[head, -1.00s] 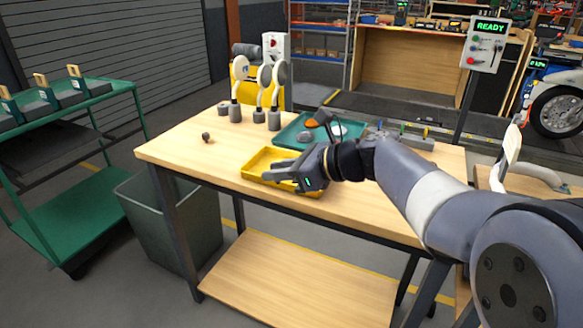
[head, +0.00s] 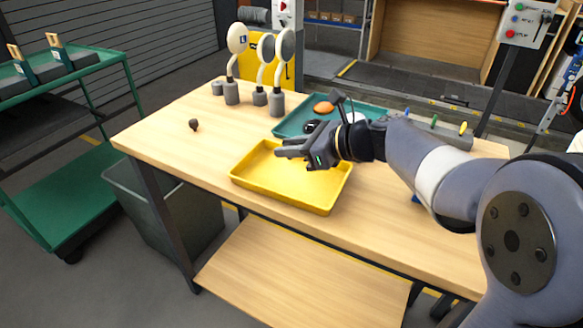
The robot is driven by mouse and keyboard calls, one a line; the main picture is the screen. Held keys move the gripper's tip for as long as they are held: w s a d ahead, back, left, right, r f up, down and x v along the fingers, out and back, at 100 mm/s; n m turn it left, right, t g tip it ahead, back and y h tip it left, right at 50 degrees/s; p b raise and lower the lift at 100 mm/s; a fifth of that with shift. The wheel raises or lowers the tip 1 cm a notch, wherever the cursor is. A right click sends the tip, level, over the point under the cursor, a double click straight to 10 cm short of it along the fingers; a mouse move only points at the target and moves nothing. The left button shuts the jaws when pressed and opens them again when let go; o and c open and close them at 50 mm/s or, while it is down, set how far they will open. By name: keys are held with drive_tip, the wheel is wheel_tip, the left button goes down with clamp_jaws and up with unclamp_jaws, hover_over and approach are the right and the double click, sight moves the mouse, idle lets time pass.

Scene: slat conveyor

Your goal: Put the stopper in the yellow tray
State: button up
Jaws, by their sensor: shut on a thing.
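The yellow tray (head: 290,198) lies on the wooden workbench near its front edge, and its visible inside is empty. My gripper (head: 282,149) is above the tray's back side, its fingers pointing left. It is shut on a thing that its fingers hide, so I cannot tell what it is. A small dark knob-shaped piece (head: 193,125) stands alone on the bench, left of the tray; it may be a stopper, but it is too small to be sure.
A teal tray (head: 287,128) behind my gripper holds an orange piece (head: 323,107), a dark piece (head: 312,127) and a white one, partly hidden. Several round-headed stands (head: 276,105) are at the back left. A grey bin (head: 150,210) is below the bench. The bench's left front is clear.

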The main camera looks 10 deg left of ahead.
sight(292, 178)
wheel_tip(292, 178, down, 5)
drive_tip(key=shift+r+b, duration=0.1)
drive_tip(key=shift+b, duration=0.5)
drive_tip(key=o, duration=0.9)
drive_tip(key=shift+d+r, duration=0.1)
drive_tip(key=shift+d, duration=0.05)
drive_tip(key=p+v, duration=0.1)
drive_tip(key=v, duration=1)
drive_tip(key=shift+s+d+r+p, duration=0.1)
drive_tip(key=shift+s+d+p, duration=0.1)
drive_tip(key=shift+d+p, duration=0.15)
